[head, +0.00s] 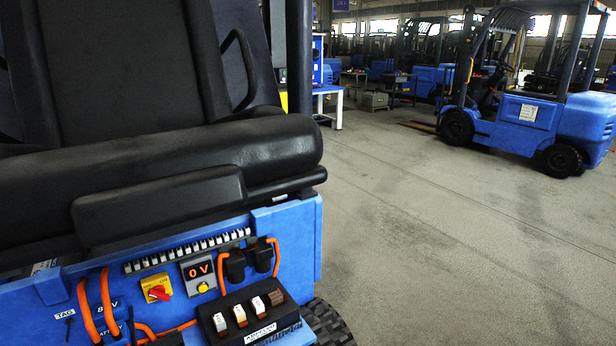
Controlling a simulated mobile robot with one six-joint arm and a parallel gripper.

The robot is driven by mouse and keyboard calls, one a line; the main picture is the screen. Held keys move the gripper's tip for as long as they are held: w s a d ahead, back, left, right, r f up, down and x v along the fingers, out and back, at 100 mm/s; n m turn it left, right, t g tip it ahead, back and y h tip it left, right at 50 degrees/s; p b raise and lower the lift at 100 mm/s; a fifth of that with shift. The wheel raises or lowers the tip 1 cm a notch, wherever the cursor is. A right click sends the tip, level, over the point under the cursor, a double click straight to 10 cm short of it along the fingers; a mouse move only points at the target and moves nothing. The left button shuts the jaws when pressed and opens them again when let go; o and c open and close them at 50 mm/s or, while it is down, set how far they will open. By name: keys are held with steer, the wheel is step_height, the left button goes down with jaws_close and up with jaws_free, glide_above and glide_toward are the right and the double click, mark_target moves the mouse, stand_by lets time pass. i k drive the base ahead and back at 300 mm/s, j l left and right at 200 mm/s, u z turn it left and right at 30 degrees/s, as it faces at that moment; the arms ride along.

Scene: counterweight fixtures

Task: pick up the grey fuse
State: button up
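A black fuse block (238,332) with a white label sits low on the blue forklift's side panel. It holds a row of small fuses. The left fuse (221,323), the middle fuse (240,316) and the right fuse (259,306) have pale whitish tops. At the row's right end is a darker brownish piece (277,297). I cannot tell which of these is the grey fuse; their body colours are too small to make out. My gripper is not in view.
A black seat (170,160) overhangs the panel. Open concrete floor (430,240) lies to the right, with another blue forklift (525,115) beyond.

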mark_target(218, 321)
steer(key=u, duration=1.55)
